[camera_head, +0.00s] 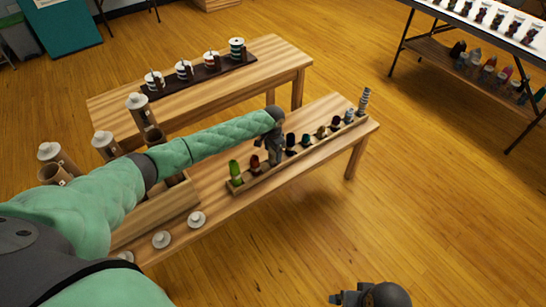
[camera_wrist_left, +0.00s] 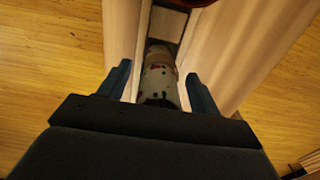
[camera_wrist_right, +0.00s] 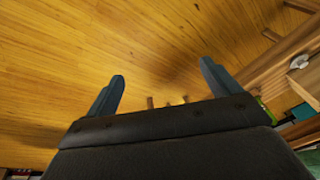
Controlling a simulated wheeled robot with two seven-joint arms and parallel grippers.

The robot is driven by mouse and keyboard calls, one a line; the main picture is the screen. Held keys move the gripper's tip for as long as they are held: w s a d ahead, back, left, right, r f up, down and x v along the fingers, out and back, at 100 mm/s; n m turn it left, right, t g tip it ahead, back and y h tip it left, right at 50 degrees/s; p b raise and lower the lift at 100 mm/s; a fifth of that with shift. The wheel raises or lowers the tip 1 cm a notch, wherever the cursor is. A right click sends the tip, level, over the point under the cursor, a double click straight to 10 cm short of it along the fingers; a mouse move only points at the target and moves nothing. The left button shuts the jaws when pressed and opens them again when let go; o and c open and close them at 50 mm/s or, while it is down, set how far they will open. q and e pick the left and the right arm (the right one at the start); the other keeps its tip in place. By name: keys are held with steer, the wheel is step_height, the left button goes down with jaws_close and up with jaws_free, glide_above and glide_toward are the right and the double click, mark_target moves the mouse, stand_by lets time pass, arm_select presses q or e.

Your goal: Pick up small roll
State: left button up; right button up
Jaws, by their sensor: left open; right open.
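Small rolls stand upright in a row in a narrow wooden rack (camera_head: 238,188) on the front table. A green roll (camera_head: 235,170) and a dark red one (camera_head: 255,162) stand at the near end; several darker ones and a striped one (camera_head: 364,101) stand towards the far end. My left gripper (camera_head: 274,160) is down over the rack and hides part of the row. In the left wrist view a pale grey roll with dark and reddish spots (camera_wrist_left: 160,84) lies between the open fingers (camera_wrist_left: 158,72); contact cannot be told. My right gripper (camera_head: 337,298) is open and empty over the floor.
Tall tubes with pale round caps (camera_head: 103,139) stand in a wooden box (camera_head: 160,208) at left. Loose white caps (camera_head: 196,219) lie on the front table. A second table (camera_head: 275,55) behind holds striped spools (camera_head: 237,48) on a dark strip.

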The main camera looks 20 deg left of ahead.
arm_select(q)
steer(key=c, duration=1)
steer(key=shift+c, duration=0.2)
steer(key=shift+r, duration=0.15)
